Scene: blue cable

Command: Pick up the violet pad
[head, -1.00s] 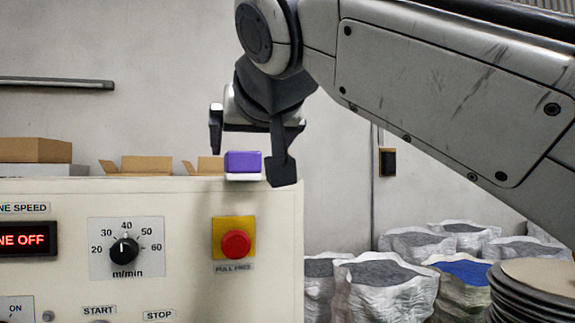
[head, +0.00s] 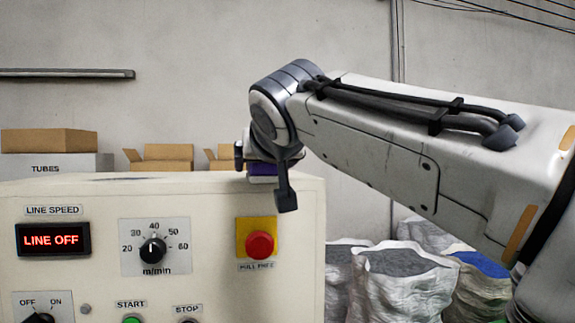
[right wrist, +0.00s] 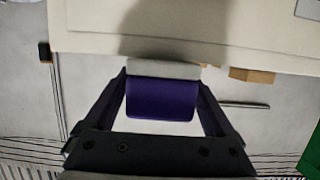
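The violet pad (head: 263,169) is a small block with a pale base, at the top right corner of the control cabinet (head: 100,200). In the right wrist view the pad (right wrist: 160,98) lies between the two fingers, its pale layer at the far side. My right gripper (head: 264,177) reaches down over it, one finger at each side. The fingers (right wrist: 162,85) are close along the pad's sides; whether they press on it cannot be told. In the head view the near finger hides part of the pad's right end. My left gripper is not in view.
The cabinet front carries a red stop button (head: 260,244) on yellow, a speed dial (head: 153,250) and a lit display (head: 52,240). Cardboard boxes (head: 50,141) stand behind it. Filled sacks (head: 395,285) stand at the right.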

